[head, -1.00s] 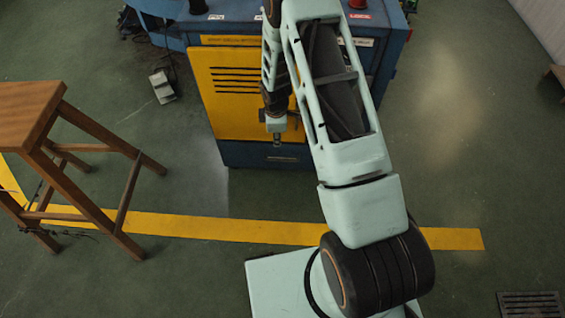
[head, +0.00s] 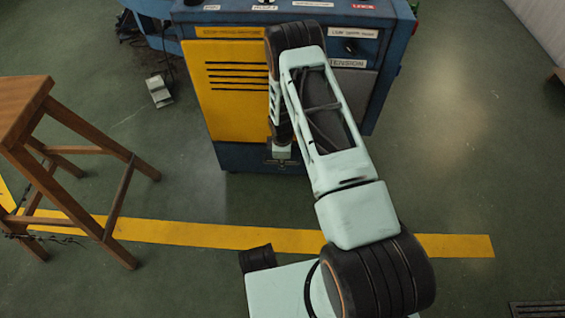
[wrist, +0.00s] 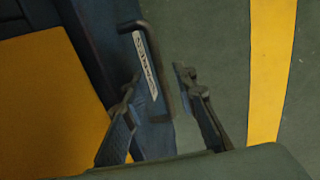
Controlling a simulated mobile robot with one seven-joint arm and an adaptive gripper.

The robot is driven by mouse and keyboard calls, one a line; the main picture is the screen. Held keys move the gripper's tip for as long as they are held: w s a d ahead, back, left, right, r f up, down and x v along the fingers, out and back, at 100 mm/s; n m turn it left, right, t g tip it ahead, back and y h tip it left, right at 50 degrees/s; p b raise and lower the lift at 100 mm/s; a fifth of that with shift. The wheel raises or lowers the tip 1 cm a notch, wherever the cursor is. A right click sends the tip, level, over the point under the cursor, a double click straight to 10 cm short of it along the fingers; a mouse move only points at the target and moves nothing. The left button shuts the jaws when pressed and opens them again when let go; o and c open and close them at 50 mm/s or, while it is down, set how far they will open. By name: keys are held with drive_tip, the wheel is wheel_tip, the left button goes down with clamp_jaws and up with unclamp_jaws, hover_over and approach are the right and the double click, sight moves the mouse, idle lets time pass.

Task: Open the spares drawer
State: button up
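The spares drawer (head: 240,158) is the blue front at the bottom of the cabinet, below the yellow panel. It looks shut. In the wrist view its dark bar handle (wrist: 158,50) stands beside a white label (wrist: 145,66) whose text I cannot read. My gripper (wrist: 155,80) is open, with one finger on each side of the handle and label. I cannot tell whether either finger touches the handle. In the head view my gripper (head: 281,155) is low in front of the drawer, and my arm partly covers the drawer front.
The yellow vented panel (head: 235,95) sits above the drawer. A wooden stool (head: 70,140) stands at the left, and a grey pedal (head: 159,91) lies on the floor behind it. A yellow floor stripe (head: 200,234) crosses before the cabinet.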

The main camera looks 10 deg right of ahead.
drive_tip(key=shift+f, duration=0.35)
clamp_jaws()
